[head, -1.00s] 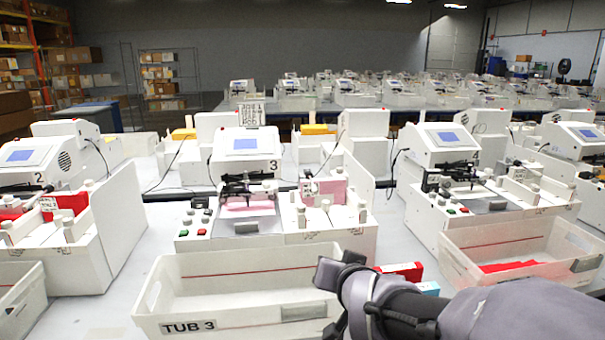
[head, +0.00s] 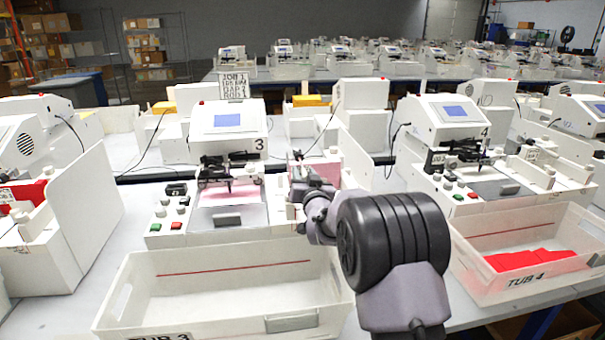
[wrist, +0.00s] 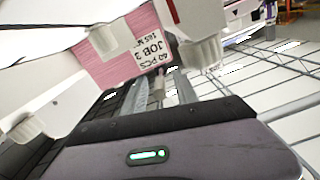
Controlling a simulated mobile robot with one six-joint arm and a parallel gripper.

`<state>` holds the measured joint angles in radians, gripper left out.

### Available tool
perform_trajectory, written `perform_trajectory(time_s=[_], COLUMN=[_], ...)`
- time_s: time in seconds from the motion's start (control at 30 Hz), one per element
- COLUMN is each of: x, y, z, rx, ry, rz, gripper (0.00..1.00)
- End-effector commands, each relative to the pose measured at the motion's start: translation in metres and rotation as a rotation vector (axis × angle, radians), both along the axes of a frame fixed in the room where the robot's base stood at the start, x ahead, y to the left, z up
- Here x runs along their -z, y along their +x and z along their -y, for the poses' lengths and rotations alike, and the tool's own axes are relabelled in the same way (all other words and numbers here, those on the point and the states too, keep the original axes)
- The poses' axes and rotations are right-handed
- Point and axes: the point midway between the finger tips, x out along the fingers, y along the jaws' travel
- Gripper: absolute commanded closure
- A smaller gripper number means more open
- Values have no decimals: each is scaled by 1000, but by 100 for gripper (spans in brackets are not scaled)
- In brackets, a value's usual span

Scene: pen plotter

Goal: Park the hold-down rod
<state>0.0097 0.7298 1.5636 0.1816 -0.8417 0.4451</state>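Machine 3 (head: 232,145) stands in the middle of the head view, with pink sheets under its pen carriage (head: 230,170). A pink stack (head: 325,172) sits in the feeder at its right side. In the wrist view the pink stack (wrist: 92,68) carries a JOB 3 card. My gripper (head: 302,182) is at this feeder. In the wrist view its two fingers (wrist: 158,95) are apart, with a thin pale rod-like part (wrist: 158,84) showing between them. I cannot tell whether they touch it. The hold-down rod is not clearly made out in the head view; my arm hides part of the feeder.
Tub 3 (head: 120,305) stands empty in front of machine 3. Tub 4 (head: 480,285), with red cards inside, is at the right before machine 4 (head: 450,120). A white side panel (head: 350,130) rises behind the feeder. A white knob (wrist: 205,52) is near the fingers.

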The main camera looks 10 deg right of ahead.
Motion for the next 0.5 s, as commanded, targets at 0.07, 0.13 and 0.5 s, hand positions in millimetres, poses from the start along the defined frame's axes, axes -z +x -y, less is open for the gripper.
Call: perform_trajectory(time_s=[0.07,0.13,0.5], x=[1,0,-1], y=[12,20,27], z=[0,0,-1], rx=[0,0,0], ry=[0,-1,-1], rz=[1,1,0], gripper=[64,64,68])
